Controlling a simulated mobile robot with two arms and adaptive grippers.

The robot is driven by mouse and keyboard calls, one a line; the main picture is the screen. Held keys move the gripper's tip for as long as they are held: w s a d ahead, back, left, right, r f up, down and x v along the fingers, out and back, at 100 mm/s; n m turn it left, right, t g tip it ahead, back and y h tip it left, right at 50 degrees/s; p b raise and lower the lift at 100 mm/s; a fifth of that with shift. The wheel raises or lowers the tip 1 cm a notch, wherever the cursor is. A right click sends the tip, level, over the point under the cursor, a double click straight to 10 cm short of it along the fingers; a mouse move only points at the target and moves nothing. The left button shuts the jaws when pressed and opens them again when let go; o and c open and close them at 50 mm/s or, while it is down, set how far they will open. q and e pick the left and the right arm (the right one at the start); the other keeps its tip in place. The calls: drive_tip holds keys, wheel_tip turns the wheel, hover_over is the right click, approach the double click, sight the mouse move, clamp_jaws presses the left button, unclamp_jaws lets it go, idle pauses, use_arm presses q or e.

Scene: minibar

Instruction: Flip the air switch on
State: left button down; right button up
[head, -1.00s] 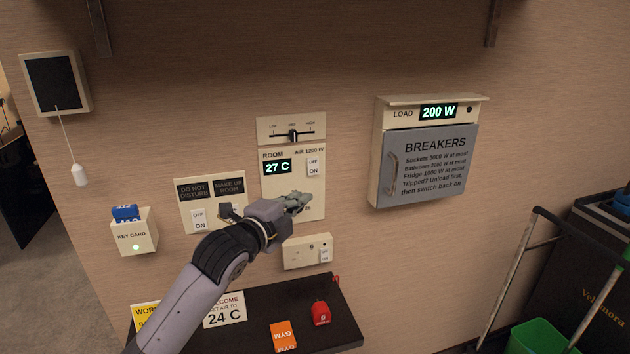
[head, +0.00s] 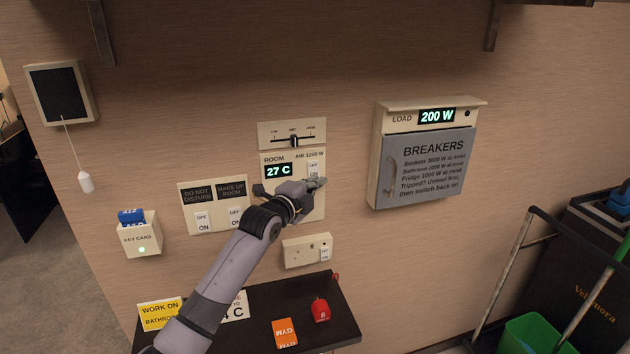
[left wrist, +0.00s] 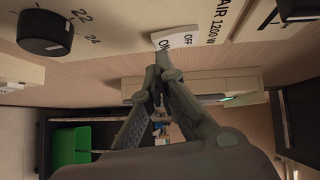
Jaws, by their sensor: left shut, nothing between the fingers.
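The air switch (head: 314,168) is a small white rocker marked OFF above ON, under the label AIR 1200 W on the cream room panel (head: 276,157). It also shows at the top of the left wrist view (left wrist: 174,40). My left gripper (head: 318,184) is shut and empty, with its fingertips at the lower, ON end of the switch. In the left wrist view the fingertips (left wrist: 163,60) are close to that end; I cannot tell whether they touch it. The room display (head: 278,170) reads 27 C. My right gripper is not in view.
A black dial (left wrist: 45,32) sits beside the switch on the panel. A slider (head: 292,140) is above, a socket plate (head: 300,252) below, and two sign switches (head: 203,221) to the left. The breaker box (head: 428,160) protrudes at right, its display reading 200 W. A dark shelf (head: 262,310) is below.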

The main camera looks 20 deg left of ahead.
use_arm(q)
drive_tip(key=shift+w, duration=0.1)
idle(0.3)
drive_tip(key=b, duration=0.2)
drive_tip(key=shift+w+a+f+m+t+b, duration=0.2)
drive_tip(key=shift+w+a+m+t+b, duration=0.1)
drive_tip(key=shift+w+t, duration=0.1)
drive_tip(key=shift+s, duration=0.1)
